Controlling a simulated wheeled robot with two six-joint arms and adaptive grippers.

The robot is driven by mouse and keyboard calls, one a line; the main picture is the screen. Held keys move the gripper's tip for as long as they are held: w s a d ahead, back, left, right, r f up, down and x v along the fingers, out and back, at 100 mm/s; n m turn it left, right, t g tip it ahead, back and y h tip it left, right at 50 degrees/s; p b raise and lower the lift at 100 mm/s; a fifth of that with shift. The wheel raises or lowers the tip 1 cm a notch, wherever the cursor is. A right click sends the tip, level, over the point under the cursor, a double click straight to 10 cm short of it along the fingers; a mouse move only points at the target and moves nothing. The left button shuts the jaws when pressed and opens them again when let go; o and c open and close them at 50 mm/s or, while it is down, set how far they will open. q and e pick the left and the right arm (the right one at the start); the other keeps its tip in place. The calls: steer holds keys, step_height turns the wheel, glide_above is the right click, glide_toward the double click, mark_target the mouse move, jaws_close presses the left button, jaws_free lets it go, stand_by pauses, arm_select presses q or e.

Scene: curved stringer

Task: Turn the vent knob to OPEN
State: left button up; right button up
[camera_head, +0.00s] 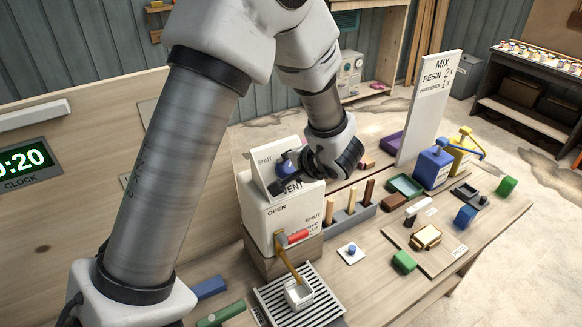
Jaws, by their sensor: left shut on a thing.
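The white dispenser box (262,222) stands on a wooden block on the bench. A sloped panel (262,155) on its top carries the words SHUT and VENT. The vent knob (285,169) shows as a small blue part on this panel, mostly hidden by my left gripper (288,172). The gripper comes down from the upper right and is shut on the knob. Which way the knob points cannot be told. Lower on the box, a red-handled tap (292,238) sits between the words OPEN and SHUT. My right gripper is not in view.
A white cup (298,292) stands on a slatted grate (330,302) below the tap. A rack of sticks (352,217) is close on the right. A tall MIX sign (428,105), a blue can (432,168) and a yellow can (461,152) stand farther right.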

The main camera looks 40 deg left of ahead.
arm_select(q)
steer(key=shift+f, duration=0.2)
stand_by(0.3)
steer(key=o, duration=1.1)
steer(key=shift+o, duration=0.2)
steer(key=shift+w+a+f, duration=0.1)
steer(key=shift+w+a, duration=0.1)
steer(key=shift+a, duration=0.05)
steer(key=v, duration=1.1)
steer(key=shift+d+r, duration=0.25)
steer(key=shift+r, duration=0.05)
steer(key=shift+d, duration=0.1)
